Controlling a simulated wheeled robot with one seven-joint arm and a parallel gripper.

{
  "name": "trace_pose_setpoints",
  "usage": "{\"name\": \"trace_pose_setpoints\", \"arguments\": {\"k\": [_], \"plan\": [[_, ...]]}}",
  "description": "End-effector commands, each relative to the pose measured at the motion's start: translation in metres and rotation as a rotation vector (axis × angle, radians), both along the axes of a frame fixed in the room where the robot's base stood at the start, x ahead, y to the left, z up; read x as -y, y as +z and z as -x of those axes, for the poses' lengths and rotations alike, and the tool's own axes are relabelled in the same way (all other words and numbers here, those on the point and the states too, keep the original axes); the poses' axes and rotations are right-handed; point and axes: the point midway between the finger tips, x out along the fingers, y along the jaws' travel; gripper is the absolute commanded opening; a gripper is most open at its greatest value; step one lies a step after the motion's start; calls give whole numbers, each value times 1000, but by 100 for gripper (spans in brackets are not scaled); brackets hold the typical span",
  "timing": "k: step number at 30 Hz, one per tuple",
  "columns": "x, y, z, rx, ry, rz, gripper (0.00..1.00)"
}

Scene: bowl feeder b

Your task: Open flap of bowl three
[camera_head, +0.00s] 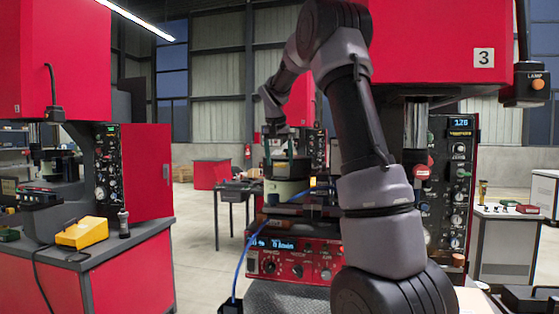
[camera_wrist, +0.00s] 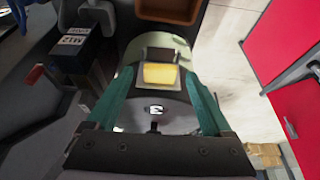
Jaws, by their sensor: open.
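Bowl three (camera_wrist: 135,122), marked with a 3, is below my gripper in the wrist view. A yellow flap (camera_wrist: 160,74) with a dark edge lies on its top. My gripper (camera_wrist: 159,76) is open, one green finger on each side of the flap. Whether the fingertips touch the flap or bowl, I cannot tell. The flap looks closed, but this is hard to judge. In the head view the pale, round bowl (camera_head: 287,190) stands on the machine, with my gripper (camera_head: 280,148) just above it; the flap is not clear there.
A block labelled M12 (camera_wrist: 75,50) stands left of the bowl in the wrist view, and an orange-brown tray (camera_wrist: 170,10) is beyond it. A control panel (camera_head: 292,262) is below the bowl. A blue cable (camera_head: 245,250) runs down beside it. Red machines flank the space.

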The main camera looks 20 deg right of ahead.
Motion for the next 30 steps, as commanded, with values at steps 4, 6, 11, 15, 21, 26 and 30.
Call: {"name": "trace_pose_setpoints", "arguments": {"k": [4, 6, 11, 15, 21, 26, 30], "plan": [[0, -2, -1, 0, 0, 0, 85], [0, -2, -1, 0, 0, 0, 85], [0, -2, -1, 0, 0, 0, 54], [0, -2, -1, 0, 0, 0, 1], [0, -2, 0, 9, 1, 6, 0], [-3, -3, 3, 45, 4, 32, 0], [-7, -4, 8, 109, 6, 74, 0]]}}
